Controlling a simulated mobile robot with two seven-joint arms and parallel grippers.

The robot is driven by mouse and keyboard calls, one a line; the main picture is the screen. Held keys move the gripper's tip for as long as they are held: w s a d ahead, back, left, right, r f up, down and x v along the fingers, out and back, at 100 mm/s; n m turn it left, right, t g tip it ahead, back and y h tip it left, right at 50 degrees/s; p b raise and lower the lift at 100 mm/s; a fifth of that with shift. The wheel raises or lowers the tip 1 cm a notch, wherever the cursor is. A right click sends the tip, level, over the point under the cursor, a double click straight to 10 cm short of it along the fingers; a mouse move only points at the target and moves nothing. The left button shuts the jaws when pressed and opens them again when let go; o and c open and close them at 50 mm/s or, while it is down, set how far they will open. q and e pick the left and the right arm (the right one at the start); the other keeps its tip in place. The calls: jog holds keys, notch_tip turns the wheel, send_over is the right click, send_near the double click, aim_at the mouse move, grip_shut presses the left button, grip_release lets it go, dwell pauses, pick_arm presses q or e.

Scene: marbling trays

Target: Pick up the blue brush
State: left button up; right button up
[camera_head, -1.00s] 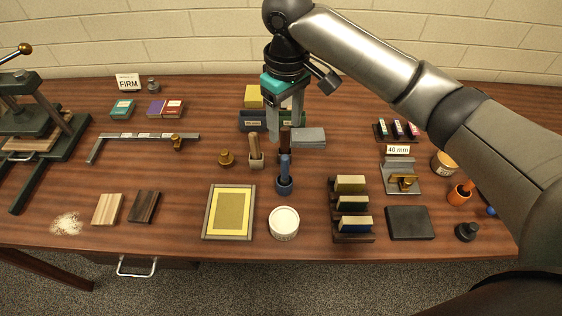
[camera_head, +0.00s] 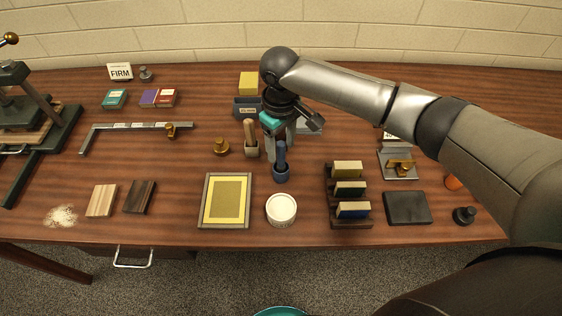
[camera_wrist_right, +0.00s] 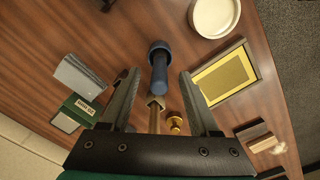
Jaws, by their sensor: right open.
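The blue brush (camera_head: 282,158) stands upright in a small dark blue holder (camera_head: 282,174) near the middle of the table. In the right wrist view the blue brush (camera_wrist_right: 159,72) lies ahead, between the lines of the two fingers. My right gripper (camera_head: 279,148) is open, fingers pointing down, just behind the blue brush in the head view. It also shows in the right wrist view (camera_wrist_right: 160,78) with nothing gripped between its fingers. Whether a finger touches the brush cannot be told. My left gripper is not in view.
A tan-handled brush (camera_head: 249,132) in its holder and a brass knob (camera_head: 221,147) stand left of the gripper. A white tub (camera_head: 281,222) and a yellow framed panel (camera_head: 206,207) lie in front. A block rack (camera_head: 351,224) is at right.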

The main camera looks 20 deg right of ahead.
jog(key=shift+f, duration=0.95)
grip_shut()
